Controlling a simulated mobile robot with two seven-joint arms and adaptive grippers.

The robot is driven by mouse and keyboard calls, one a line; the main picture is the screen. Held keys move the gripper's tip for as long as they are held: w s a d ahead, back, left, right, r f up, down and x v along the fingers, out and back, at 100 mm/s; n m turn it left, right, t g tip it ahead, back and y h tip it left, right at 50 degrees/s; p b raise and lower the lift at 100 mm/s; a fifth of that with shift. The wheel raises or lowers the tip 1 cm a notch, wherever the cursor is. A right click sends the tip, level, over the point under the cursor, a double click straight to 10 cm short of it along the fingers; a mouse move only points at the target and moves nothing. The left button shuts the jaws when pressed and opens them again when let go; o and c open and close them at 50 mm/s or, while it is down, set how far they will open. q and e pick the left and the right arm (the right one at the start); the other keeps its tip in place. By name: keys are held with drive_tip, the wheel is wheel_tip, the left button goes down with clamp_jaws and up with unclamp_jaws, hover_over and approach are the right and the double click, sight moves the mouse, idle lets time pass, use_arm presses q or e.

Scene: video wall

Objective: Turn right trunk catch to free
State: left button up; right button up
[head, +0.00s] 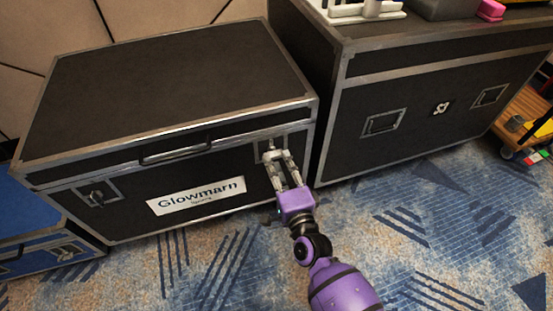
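The black trunk (175,85) with metal edging and a "Glowmarn" label (196,196) stands at the left, lid down. Its left catch (97,196) shows in a recessed plate on the front. The right catch plate (271,141) is on the front near the right corner, mostly covered by my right gripper (276,157). The purple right arm reaches up from below, with its grey fingers at this catch. The fingers show a gap between them; whether they touch the catch I cannot tell. The catch's turn angle is hidden. My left gripper is out of view.
A larger black case (420,110) stands close on the right, with white and pink items on top. A blue case (45,235) is at the lower left. A wooden cart (525,120) is at the right edge. The patterned carpet (430,240) in front is clear.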

sight(273, 153)
drive_tip(key=x, duration=0.2)
drive_tip(key=shift+w+a+b, duration=0.15)
drive_tip(key=shift+w+b, duration=0.15)
drive_tip(key=shift+w, duration=0.1)
clamp_jaws()
drive_tip(key=shift+r, duration=0.1)
